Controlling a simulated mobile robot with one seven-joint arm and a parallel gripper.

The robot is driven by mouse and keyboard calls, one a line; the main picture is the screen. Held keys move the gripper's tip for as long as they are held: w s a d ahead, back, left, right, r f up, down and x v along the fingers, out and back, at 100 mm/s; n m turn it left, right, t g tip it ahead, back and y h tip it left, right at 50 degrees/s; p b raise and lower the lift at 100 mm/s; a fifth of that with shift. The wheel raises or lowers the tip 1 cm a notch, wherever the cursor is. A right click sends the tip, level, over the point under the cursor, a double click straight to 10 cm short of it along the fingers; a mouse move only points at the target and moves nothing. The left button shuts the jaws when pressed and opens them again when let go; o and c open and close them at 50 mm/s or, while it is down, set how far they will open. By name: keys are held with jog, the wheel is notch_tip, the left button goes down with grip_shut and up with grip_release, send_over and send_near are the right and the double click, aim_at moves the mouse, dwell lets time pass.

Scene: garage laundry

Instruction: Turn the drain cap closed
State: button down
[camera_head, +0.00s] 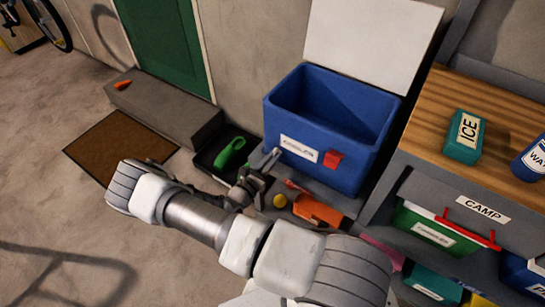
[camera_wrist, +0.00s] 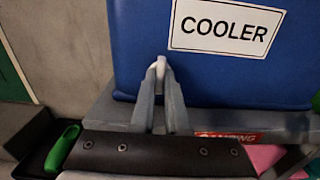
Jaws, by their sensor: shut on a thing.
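The blue cooler (camera_head: 318,128) stands with its white lid (camera_head: 372,40) raised and its inside visible. It also fills the upper part of the wrist view (camera_wrist: 140,80), with its COOLER label. A small white drain cap (camera_wrist: 160,64) shows at the cooler's lower front, between my gripper's fingertips. My gripper (camera_wrist: 160,72) is shut on this cap. In the head view my gripper (camera_head: 268,160) reaches the cooler's lower left front. The cap's turn position is mostly hidden by the fingers.
The cooler rests on a grey bench (camera_head: 350,203). An orange object (camera_head: 317,211) and a yellow ball (camera_head: 279,200) lie in front. A dark tray (camera_head: 212,158) holding a green item (camera_head: 230,152) is left. A wooden-topped cabinet (camera_head: 485,112) stands close on the right.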

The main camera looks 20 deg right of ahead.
jog(key=c, duration=0.9)
grip_release()
jog(key=shift+a, duration=0.1)
jog(key=p+v, duration=0.1)
jog(key=v, duration=1.6)
jog(key=shift+s+a+p, duration=0.15)
jog(key=shift+p, duration=0.25)
